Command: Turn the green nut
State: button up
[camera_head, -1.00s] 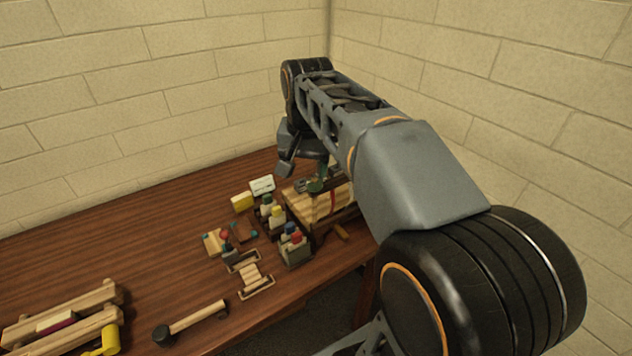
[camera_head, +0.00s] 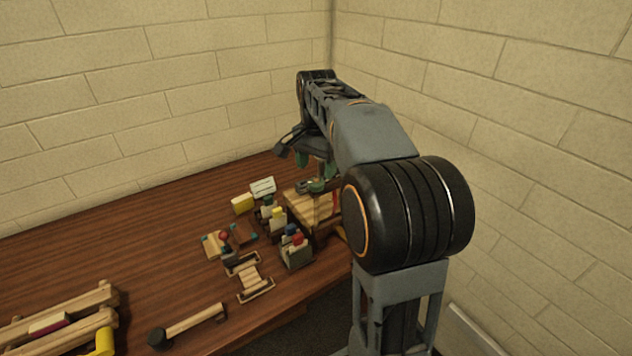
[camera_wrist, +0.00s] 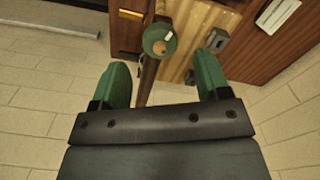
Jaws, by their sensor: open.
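The green nut (camera_wrist: 160,42) is a round green ring with a pale mark on top. It sits on a narrow dark bar (camera_wrist: 150,72) of the wooden press in the wrist view. In the head view the nut (camera_head: 317,185) shows small on top of the press (camera_head: 303,204). My gripper (camera_wrist: 162,68) is open, its two green fingers apart with nothing held between them. The nut appears beyond the fingertips, roughly between them, and not touching. In the head view my gripper (camera_head: 316,162) hangs above the press, partly hidden by my arm.
A mallet (camera_head: 190,325) and a wooden rack (camera_head: 65,320) lie nearer. The left of the table (camera_head: 110,235) is clear. Walls close the corner behind.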

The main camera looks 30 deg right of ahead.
aim_at(317, 178)
jog(key=shift+f, duration=2.4)
jog(key=c, duration=0.9)
jog(key=shift+r+m, duration=0.1)
jog(key=shift+m, duration=0.2)
jog(key=m+p, duration=0.1)
jog(key=m, duration=0.1)
jog(key=shift+m, duration=0.3)
jog(key=shift+m+p, duration=0.3)
jog(key=shift+m, duration=1.6)
